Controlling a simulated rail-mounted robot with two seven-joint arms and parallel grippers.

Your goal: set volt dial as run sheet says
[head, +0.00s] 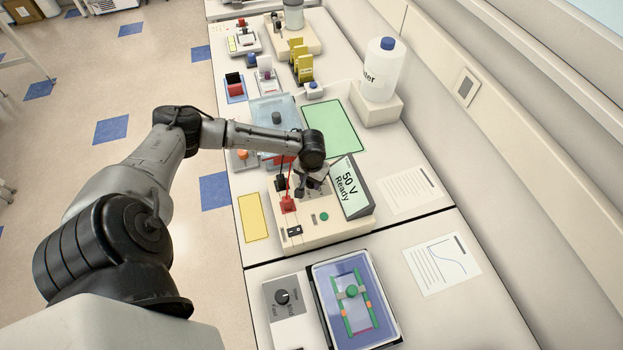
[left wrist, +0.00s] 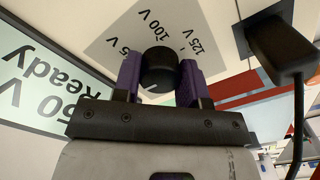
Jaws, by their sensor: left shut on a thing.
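The power supply (head: 330,232) is a cream box on the bench with a tilted display (head: 350,186) reading "50 V Ready". The display also shows at the left of the left wrist view (left wrist: 40,80). My left gripper (head: 308,188) is over the supply's top, and its arm hides the dial in the head view. In the left wrist view its purple fingers are shut on the black volt dial (left wrist: 158,66), one on each side. A grey scale plate (left wrist: 120,42) around the dial shows "100 V" and "125 V"; its other marks are partly hidden. My right gripper is not in view.
Red and black plugs (head: 288,204) with leads stand beside the gripper. A printed sheet (head: 408,190) lies right of the supply, its text too small to read. Another sheet with a curve (head: 442,264) lies nearer. A blue-screened device (head: 355,300) with a knob stands in front.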

